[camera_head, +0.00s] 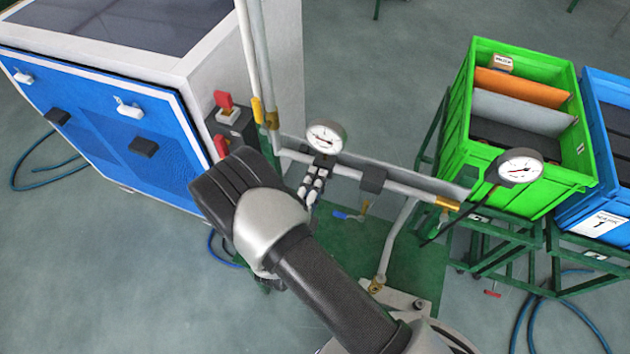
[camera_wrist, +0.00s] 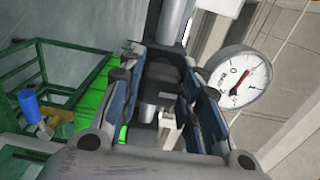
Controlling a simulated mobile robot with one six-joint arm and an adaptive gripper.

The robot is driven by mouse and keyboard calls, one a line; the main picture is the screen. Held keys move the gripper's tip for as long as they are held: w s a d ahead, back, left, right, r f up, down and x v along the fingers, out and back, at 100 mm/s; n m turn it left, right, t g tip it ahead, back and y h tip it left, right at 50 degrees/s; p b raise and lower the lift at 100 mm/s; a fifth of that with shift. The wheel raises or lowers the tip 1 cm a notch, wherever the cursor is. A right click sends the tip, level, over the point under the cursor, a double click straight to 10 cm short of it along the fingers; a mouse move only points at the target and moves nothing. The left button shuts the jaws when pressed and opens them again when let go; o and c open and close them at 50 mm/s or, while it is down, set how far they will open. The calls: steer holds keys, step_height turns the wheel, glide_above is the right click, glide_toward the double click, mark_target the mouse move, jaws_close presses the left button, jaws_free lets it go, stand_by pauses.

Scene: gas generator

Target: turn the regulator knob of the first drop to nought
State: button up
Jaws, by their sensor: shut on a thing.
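A round white pressure gauge (camera_head: 325,137) stands on the grey pipe of the near drop; a gauge with a red needle also shows in the wrist view (camera_wrist: 240,81), its reading too small to tell surely. My gripper (camera_head: 313,183) is just below this gauge, at the pipe. In the wrist view my gripper's (camera_wrist: 162,85) blue-padded fingers lie on both sides of a dark regulator part (camera_wrist: 168,72) under a grey pipe, and are shut on it. The knob itself is mostly hidden by the fingers.
A blue-fronted cabinet (camera_head: 110,125) with red-handled switches (camera_head: 224,100) stands left of my arm. A green crate (camera_head: 462,110) and a blue crate (camera_head: 607,92) rest on green frames at the right. Pipes run close around my gripper.

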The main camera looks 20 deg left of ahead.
stand_by(0.4)
steer(key=o, duration=1.1)
steer(key=shift+s, duration=0.1)
steer(key=s, duration=0.8)
steer(key=s+a, duration=0.1)
steer(key=s, duration=0.2)
steer(key=shift+s, duration=0.4)
